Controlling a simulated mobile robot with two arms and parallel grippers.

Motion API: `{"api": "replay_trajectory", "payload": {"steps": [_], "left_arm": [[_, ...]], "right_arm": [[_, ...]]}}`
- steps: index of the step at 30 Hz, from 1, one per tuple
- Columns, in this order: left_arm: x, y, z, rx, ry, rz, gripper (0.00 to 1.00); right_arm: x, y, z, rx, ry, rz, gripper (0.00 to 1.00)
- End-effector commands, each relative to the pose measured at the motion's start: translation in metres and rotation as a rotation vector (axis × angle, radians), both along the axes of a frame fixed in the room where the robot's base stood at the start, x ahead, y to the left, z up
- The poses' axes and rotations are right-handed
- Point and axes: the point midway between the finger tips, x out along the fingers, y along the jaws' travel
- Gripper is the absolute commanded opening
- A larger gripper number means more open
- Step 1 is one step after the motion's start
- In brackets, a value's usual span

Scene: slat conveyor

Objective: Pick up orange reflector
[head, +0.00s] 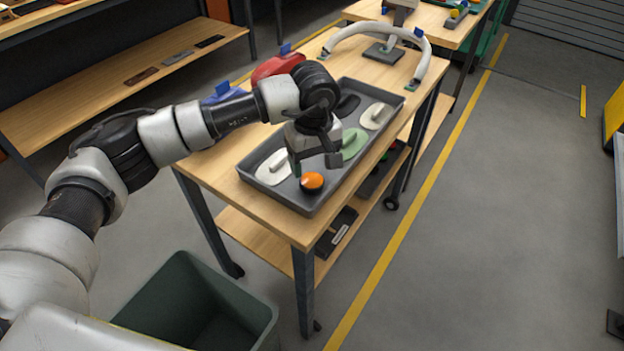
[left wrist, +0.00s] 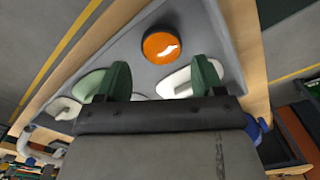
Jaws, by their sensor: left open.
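The orange reflector (head: 312,182) is a small round disc with a dark rim. It lies in the near corner of a grey tray (head: 300,203) on a wooden table. In the left wrist view the orange reflector (left wrist: 161,46) shows whole, beyond the fingertips and between their lines. My left gripper (head: 317,166) is open and empty, above the tray and close to the reflector. Its two green-tipped fingers (left wrist: 162,80) stand apart in the left wrist view. My right gripper is in neither view.
The tray also holds a white piece (head: 272,168), a green piece (head: 353,143), another white piece (head: 376,116) and a black piece (head: 347,105). Blue and red objects stand behind the tray. A dark green bin (head: 180,290) stands on the floor at the near left.

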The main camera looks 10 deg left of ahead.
Motion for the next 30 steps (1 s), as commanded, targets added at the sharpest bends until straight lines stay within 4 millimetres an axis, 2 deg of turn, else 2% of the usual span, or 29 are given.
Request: {"api": "replay_trajectory", "payload": {"steps": [12, 20, 23, 27, 30], "left_arm": [[-0.001, 0.004, -0.050, 0.000, 0.002, 0.001, 0.68], [0.000, 0.004, -0.054, 0.000, 0.000, 0.000, 0.68], [0.000, 0.004, -0.054, 0.000, 0.000, 0.000, 0.56], [0.000, 0.004, -0.054, 0.000, 0.000, 0.000, 0.34], [0.000, 0.004, -0.053, 0.000, 0.000, 0.000, 0.32]], "right_arm": [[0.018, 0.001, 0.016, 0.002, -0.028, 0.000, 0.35], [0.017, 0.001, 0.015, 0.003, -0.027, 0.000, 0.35], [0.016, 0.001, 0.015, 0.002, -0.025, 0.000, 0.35], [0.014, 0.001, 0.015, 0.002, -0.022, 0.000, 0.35], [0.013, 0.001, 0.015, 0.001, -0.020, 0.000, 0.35]]}}
